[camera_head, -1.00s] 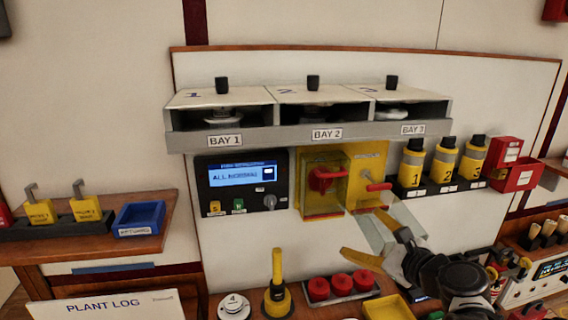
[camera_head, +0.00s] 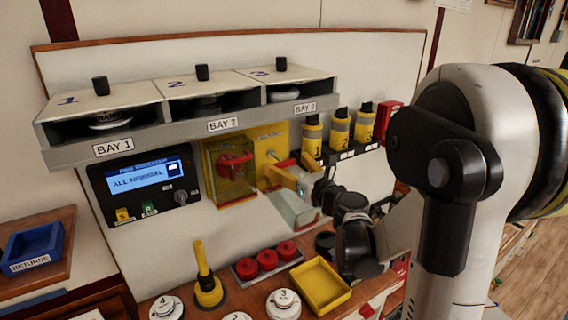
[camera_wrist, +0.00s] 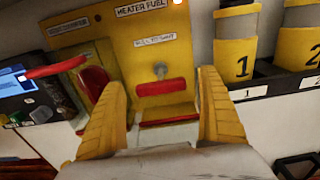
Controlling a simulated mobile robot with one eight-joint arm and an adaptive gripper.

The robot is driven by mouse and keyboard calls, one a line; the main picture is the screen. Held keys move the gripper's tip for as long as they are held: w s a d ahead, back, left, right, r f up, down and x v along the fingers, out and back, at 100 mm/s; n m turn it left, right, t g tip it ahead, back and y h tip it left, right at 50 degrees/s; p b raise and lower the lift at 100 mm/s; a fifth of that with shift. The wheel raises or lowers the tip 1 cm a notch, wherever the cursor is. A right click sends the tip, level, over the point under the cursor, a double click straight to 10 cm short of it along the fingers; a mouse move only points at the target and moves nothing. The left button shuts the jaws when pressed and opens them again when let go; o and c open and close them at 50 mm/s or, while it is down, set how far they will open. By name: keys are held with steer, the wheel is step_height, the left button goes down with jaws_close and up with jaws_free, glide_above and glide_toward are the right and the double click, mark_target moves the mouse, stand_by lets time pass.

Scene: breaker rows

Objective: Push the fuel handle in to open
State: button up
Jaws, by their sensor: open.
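The heater fuel panel (camera_wrist: 180,55) is a yellow plate in the wrist view, and it shows in the head view (camera_head: 268,140) right of the clear-boxed red handle. A grey stem (camera_wrist: 160,84) sticks out of it. In the head view the red handle (camera_head: 286,163) is partly hidden by a finger. My gripper (camera_wrist: 160,88) is open, its yellow fingers either side of the stem and bar in the picture. I cannot tell whether they touch.
A clear flap (camera_head: 293,208) hangs below the panel. A boxed red handle (camera_head: 235,165) stands close left. Numbered yellow canisters (camera_head: 312,138) stand right. Below are a yellow tray (camera_head: 320,285), red buttons (camera_head: 267,260) and an upright yellow lever (camera_head: 203,265). The bay shelf overhangs above.

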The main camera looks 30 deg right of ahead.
mark_target(270, 150)
steer(key=shift+w, duration=0.65)
steer(key=c, duration=1.4)
steer(key=w, duration=0.4)
steer(key=shift+w+a+b, duration=0.15)
steer(key=shift+w+b, duration=0.05)
steer(key=shift+b, duration=0.15)
steer(key=shift+s, duration=0.1)
